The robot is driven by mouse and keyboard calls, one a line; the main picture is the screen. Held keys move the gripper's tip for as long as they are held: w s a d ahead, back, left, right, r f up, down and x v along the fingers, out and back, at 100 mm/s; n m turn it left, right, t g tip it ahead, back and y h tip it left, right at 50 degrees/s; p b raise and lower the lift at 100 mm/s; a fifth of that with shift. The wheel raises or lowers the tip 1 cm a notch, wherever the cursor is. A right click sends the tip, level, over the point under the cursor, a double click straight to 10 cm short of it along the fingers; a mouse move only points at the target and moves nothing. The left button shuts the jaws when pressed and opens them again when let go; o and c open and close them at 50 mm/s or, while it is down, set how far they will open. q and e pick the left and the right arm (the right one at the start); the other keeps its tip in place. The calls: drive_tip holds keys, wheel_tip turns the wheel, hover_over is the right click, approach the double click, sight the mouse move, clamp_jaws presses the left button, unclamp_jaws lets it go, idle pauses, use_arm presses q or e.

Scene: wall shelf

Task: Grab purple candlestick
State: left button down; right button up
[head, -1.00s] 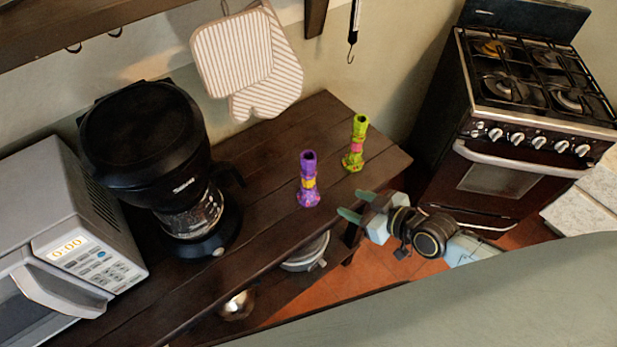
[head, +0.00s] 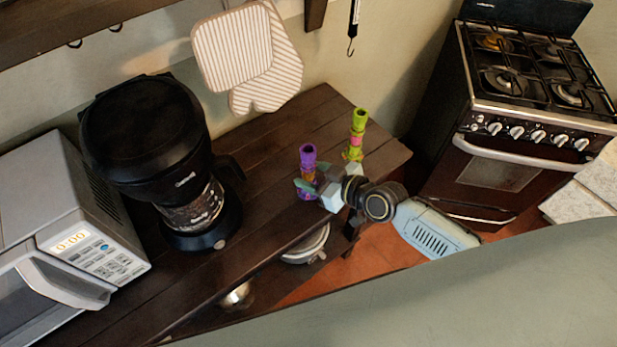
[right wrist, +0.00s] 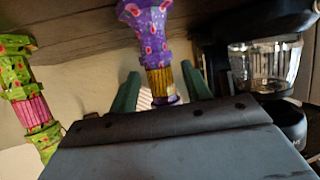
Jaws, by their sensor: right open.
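The purple candlestick (head: 308,158) with a yellow middle band stands upright on the dark wooden shelf. My right gripper (head: 305,186) is open at the candlestick, its fingers hiding part of the lower half. In the right wrist view the purple candlestick (right wrist: 148,28) appears upside down, its yellow band between the two green fingers (right wrist: 160,92). I see a gap between the fingers and the candlestick. My left gripper is in neither view.
A green candlestick (head: 358,125) with a pink band stands close by to the right, also in the wrist view (right wrist: 22,80). A black coffee maker (head: 150,130) and grey microwave (head: 60,215) stand left. A striped mitt (head: 250,50) hangs behind.

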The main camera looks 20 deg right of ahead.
drive_tip(key=x, duration=0.3)
drive_tip(key=shift+w+a+f, duration=0.1)
clamp_jaws()
